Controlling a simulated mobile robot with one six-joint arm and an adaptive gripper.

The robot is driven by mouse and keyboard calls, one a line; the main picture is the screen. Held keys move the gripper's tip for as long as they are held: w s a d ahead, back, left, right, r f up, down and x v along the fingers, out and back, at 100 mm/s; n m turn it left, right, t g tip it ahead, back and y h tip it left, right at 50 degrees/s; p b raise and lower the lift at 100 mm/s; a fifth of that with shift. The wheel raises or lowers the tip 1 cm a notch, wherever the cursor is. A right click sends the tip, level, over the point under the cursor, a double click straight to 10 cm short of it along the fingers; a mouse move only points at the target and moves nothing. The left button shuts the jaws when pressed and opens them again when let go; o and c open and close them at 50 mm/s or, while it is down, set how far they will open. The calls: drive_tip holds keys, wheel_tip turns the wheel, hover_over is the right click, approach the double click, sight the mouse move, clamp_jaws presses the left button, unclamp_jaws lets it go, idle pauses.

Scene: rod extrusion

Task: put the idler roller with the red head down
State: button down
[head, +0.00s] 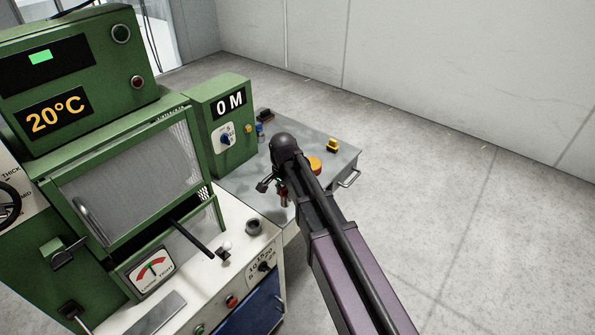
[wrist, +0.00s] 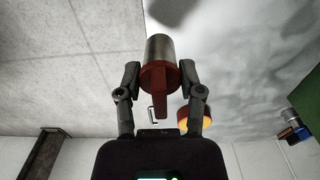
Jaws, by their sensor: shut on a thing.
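The idler roller has a red head (wrist: 160,77) with a grey metal cylinder beyond it. My gripper (wrist: 160,80) is shut on it, one finger on each side, in the wrist view. In the head view my gripper (head: 276,186) is over the near part of the grey side table (head: 340,160), and a small red part of the roller (head: 284,199) shows below it. The roller's far end is hidden in the head view, so I cannot tell whether it touches the table top.
An orange-topped round piece (head: 314,164) sits close beside my gripper. A yellow piece (head: 332,146), a blue one (head: 259,130) and a dark one (head: 265,115) stand farther back on the table. The green machine (head: 222,125) borders it at left. Open floor lies right.

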sight(286, 204)
drive_tip(key=s, duration=0.2)
drive_tip(key=s+f, duration=0.1)
drive_tip(key=s, duration=0.1)
drive_tip(key=shift+d+f+b, duration=0.1)
drive_tip(key=shift+d+b, duration=0.25)
drive_tip(key=shift+b, duration=0.05)
drive_tip(key=shift+w, duration=0.2)
drive_tip(key=w, duration=0.4)
drive_tip(key=w+a+f+b, duration=0.1)
drive_tip(key=w, duration=0.4)
drive_tip(key=w+a, duration=0.1)
drive_tip(key=w, duration=0.4)
drive_tip(key=shift+w+a+f, duration=0.1)
drive_tip(key=shift+w+f, duration=0.05)
drive_tip(key=shift+f, duration=0.05)
drive_tip(key=shift+w+a, duration=0.15)
drive_tip(key=shift+w, duration=0.5)
wheel_tip(286, 204, down, 4)
drive_tip(key=b, duration=0.4)
drive_tip(key=shift+r, duration=0.15)
drive_tip(key=shift+c, duration=1.2)
unclamp_jaws()
